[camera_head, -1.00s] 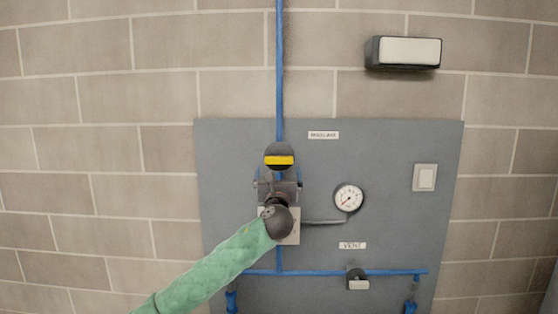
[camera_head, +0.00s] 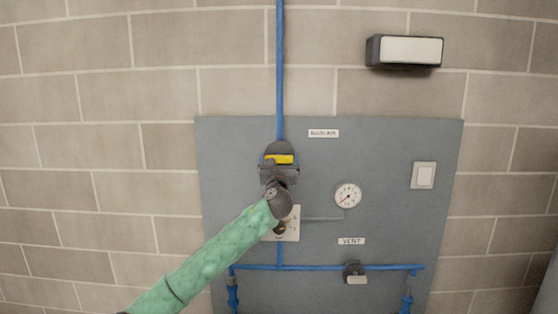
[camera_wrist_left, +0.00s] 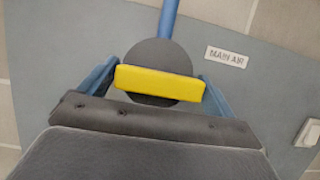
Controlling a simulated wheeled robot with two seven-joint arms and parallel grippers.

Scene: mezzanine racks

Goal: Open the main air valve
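The main air valve (camera_head: 278,148) is a dark round body on the vertical blue pipe, with a yellow handle (camera_head: 279,159) lying roughly crosswise. In the left wrist view the yellow handle (camera_wrist_left: 160,83) is just ahead of the gripper, slightly tilted. My left gripper (camera_head: 279,169) is at the valve from below. Its blue fingers (camera_wrist_left: 158,72) are spread wide, one by each end of the handle. I cannot tell whether they touch it. A "MAIN AIR" label (camera_wrist_left: 227,57) is beside the valve. My right gripper is not in view.
A grey panel (camera_head: 400,160) on the block wall carries a gauge (camera_head: 347,195), a switch (camera_head: 424,175) and a second valve (camera_head: 354,272) under a "VENT" label (camera_head: 351,241). A pale plate (camera_head: 291,225) is partly behind my left arm. A lamp box (camera_head: 404,51) is above.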

